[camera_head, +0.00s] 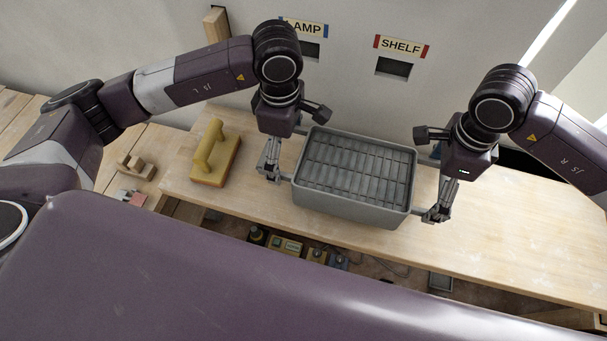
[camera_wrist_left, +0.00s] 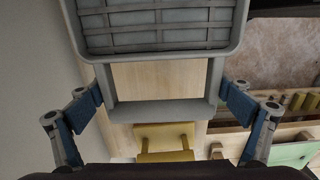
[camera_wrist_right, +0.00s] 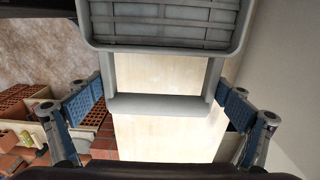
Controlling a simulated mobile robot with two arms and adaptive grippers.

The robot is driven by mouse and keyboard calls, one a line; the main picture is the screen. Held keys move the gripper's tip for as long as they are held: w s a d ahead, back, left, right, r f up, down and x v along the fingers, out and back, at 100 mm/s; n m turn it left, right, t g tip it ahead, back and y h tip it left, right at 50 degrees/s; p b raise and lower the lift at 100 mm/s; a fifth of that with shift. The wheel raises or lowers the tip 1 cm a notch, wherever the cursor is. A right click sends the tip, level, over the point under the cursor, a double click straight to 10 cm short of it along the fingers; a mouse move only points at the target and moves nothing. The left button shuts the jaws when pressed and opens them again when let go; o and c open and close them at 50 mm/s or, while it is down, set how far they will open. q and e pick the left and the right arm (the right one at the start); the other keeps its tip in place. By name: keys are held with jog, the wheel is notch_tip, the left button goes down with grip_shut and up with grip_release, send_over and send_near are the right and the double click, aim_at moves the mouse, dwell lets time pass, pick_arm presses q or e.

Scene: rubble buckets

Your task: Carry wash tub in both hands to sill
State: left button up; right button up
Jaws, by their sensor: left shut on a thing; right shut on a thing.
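The wash tub (camera_head: 350,207) is a grey rectangular tub with a slatted grid inside, level over the wooden bench at the middle of the head view. It has a loop handle at each end. My left gripper (camera_head: 279,177) is shut on the left handle (camera_wrist_left: 160,111). My right gripper (camera_head: 427,212) is shut on the right handle (camera_wrist_right: 165,105). I cannot tell whether the tub's underside touches the bench. I cannot make out for sure which surface is the sill.
A yellow block with a handle (camera_head: 214,158) stands on the bench (camera_head: 510,232) left of the tub. The wall behind carries a SHELF sign (camera_head: 401,47) and a partly hidden sign ending in AMP. The bench right of my right gripper is clear. Several small items lie below the front edge.

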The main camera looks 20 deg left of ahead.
pick_arm(q)
notch_tip(320, 180, down, 3)
jog(key=shift+d+r+b, duration=0.15)
jog(key=shift+r+b, duration=0.05)
jog(key=shift+b, duration=1.05)
jog(key=shift+f+b, duration=0.65)
pick_arm(e)
notch_tip(320, 180, down, 4)
jog(key=shift+d, duration=0.15)
pick_arm(q)
jog(key=o, duration=1.7)
pick_arm(e)
jog(key=o, duration=1.7)
pick_arm(q)
jog(key=shift+o, duration=0.2)
jog(key=shift+r, duration=0.1)
pick_arm(e)
jog(key=shift+o, duration=0.2)
jog(key=shift+r, duration=0.1)
